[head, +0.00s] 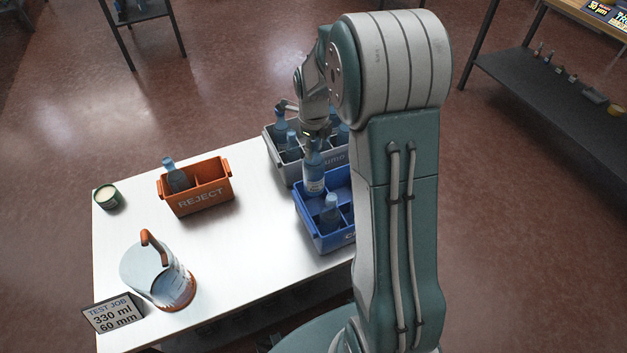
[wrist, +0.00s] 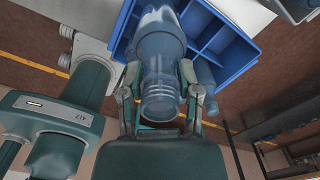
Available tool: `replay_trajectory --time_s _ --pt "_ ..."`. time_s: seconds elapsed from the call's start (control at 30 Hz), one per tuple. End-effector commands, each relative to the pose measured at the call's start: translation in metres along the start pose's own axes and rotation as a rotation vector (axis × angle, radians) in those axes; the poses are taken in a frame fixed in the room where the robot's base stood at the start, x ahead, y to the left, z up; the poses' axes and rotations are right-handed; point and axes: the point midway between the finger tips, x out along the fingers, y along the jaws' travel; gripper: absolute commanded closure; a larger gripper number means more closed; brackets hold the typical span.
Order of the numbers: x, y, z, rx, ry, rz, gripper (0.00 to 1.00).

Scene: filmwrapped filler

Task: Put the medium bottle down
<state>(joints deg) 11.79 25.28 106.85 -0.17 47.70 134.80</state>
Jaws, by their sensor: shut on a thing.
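The medium bottle (head: 313,176), clear blue with a pale label, is upright at the back left of the blue crate (head: 324,242). My gripper (head: 312,140) is shut on its neck from above. In the wrist view the bottle (wrist: 160,55) fills the space between the fingers of my gripper (wrist: 160,100), with the divided blue crate (wrist: 228,62) behind it. I cannot tell whether its base touches the crate floor. Another blue bottle (head: 331,212) stands in a front compartment of the blue crate. My arm hides the crate's right side.
A grey crate (head: 296,180) with several bottles adjoins the blue crate at the back. A jug (head: 152,270), a small tin (head: 108,197) and a job sign (head: 113,313) stand at left. The table's middle is clear.

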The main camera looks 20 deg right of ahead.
Motion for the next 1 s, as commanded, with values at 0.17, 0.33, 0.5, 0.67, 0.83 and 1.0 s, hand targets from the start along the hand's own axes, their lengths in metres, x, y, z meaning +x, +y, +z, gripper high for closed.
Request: replay_trajectory --time_s 0.17,0.33,0.5,0.67,0.83,1.0 --pt "0.042 -0.001 -0.001 0.001 0.002 0.004 1.00" --pt "0.065 0.000 0.000 0.001 0.000 0.000 1.00" --pt "0.077 0.000 0.000 0.001 0.000 0.001 1.00" --pt "0.103 0.001 -0.001 0.000 0.003 0.003 1.00" --pt "0.114 0.000 0.000 0.001 -0.001 0.000 1.00" --pt "0.114 0.000 0.000 0.001 -0.001 -0.001 1.00"
